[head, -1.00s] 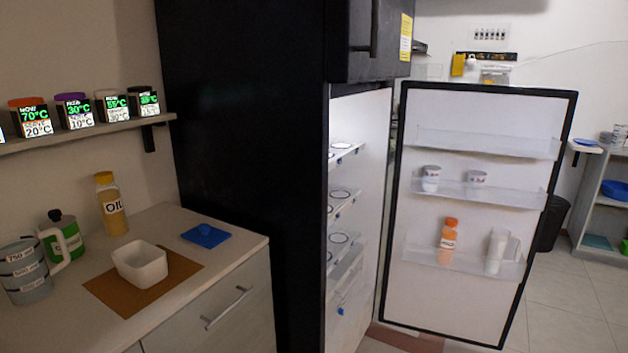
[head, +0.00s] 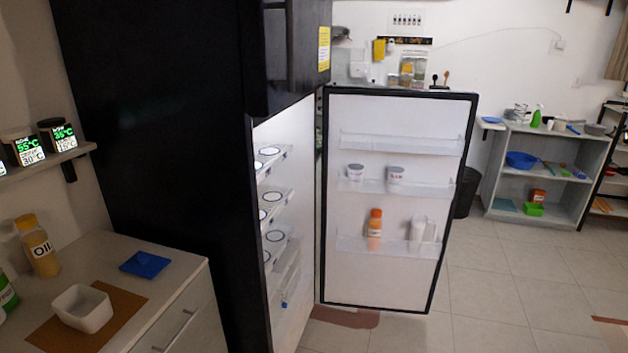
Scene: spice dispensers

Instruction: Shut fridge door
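The tall black fridge (head: 165,150) stands left of centre in the head view. Its door (head: 385,285) is wide open, swung out to the right, with the white inner side facing me. The door shelves hold two white cups (head: 396,175), an orange-capped bottle (head: 375,228) and a white container (head: 417,230). Inside the fridge, shelves with round markings (head: 276,237) show at a steep angle. The outer face of the door is hidden. Neither of my grippers is in view.
A counter (head: 180,275) at the left bears an oil bottle (head: 38,246), a white bowl (head: 83,308) and a blue lid (head: 145,264). A grey shelf unit (head: 545,150) and a dark bin (head: 466,192) stand at the back right. The tiled floor (head: 520,290) right of the door is clear.

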